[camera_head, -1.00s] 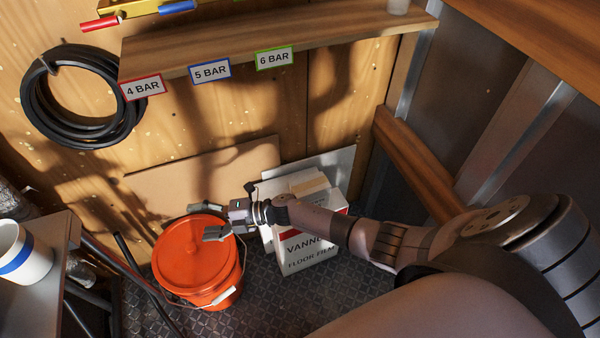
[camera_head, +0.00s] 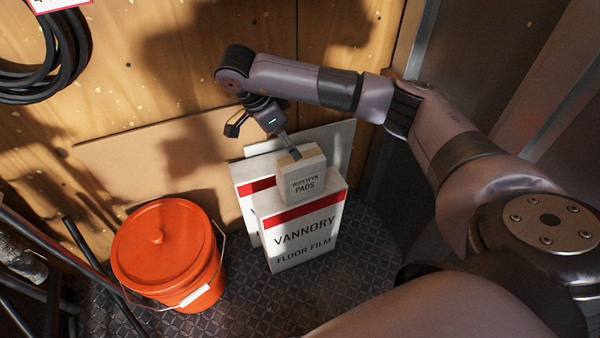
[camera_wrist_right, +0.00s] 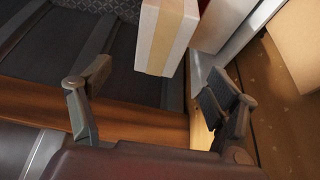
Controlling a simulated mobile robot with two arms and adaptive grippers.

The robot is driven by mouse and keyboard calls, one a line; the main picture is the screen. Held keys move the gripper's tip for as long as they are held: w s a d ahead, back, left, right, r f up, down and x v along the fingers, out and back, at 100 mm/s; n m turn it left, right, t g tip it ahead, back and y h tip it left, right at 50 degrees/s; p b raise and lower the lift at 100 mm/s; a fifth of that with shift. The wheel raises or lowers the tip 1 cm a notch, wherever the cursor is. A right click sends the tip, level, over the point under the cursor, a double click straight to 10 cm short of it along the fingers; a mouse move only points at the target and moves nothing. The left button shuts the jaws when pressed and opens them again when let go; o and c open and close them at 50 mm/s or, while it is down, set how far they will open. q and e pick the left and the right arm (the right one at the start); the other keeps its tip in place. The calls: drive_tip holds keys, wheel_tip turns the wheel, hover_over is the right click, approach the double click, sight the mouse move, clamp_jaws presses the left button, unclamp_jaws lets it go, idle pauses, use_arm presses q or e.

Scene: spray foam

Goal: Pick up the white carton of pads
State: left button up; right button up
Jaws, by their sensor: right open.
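The small white carton of pads (camera_head: 302,183), lettered "PADS", stands on top of the large white and red "VANNORY FLOOR FILM" carton (camera_head: 303,238). My right gripper (camera_head: 264,140) is open above and behind the pads carton; one finger reaches its top back edge in the picture, and I cannot tell if it touches. In the right wrist view, the pads carton (camera_wrist_right: 166,38) shows a tan strip and lies ahead of the spread fingers of my right gripper (camera_wrist_right: 154,88), nearer the right finger. Nothing is held. My left gripper is out of view.
A lidded orange bucket (camera_head: 168,250) with a wire handle stands to the left on the dark patterned floor. Another white and red carton (camera_head: 247,200) is behind the large one. A brown board (camera_head: 150,160) leans on the wooden wall. A grey post stands to the right.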

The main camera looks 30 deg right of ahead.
sight(300, 174)
drive_tip(key=b+x, duration=0.1)
drive_tip(key=x, duration=0.7)
drive_tip(key=shift+f, duration=0.15)
drive_tip(key=shift+b+x, duration=0.8)
drive_tip(key=shift+x, duration=1.85)
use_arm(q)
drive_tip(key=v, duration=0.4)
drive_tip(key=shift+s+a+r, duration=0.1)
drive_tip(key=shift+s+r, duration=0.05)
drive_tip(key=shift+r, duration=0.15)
use_arm(e)
drive_tip(key=shift+a, duration=0.15)
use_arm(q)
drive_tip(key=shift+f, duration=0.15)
use_arm(e)
drive_tip(key=shift+f, duration=0.25)
drive_tip(key=shift+c, duration=0.2)
drive_tip(key=c, duration=1.2)
drive_tip(key=shift+c, duration=0.6)
drive_tip(key=shift+r, duration=0.15)
